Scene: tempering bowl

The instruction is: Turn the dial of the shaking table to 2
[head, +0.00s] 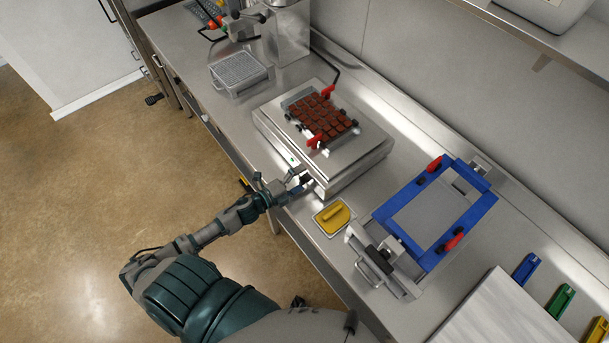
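The shaking table (362,160) is a low, square metal box on the steel counter. A mould of brown chocolate pieces (322,114) with red-handled clamps lies on its top. My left gripper (299,182) is at the table's front side, close to its lower front edge. Its fingers are small and dark here, and I cannot tell whether they touch or hold anything. The dial cannot be made out; the gripper covers part of that front side. A small green mark (292,160) shows on the front face. My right gripper is not in view.
A blue frame with red clamps (436,213) stands further right. A lidded metal container (240,75) is behind to the left. The wall (450,80) bounds the counter's back.

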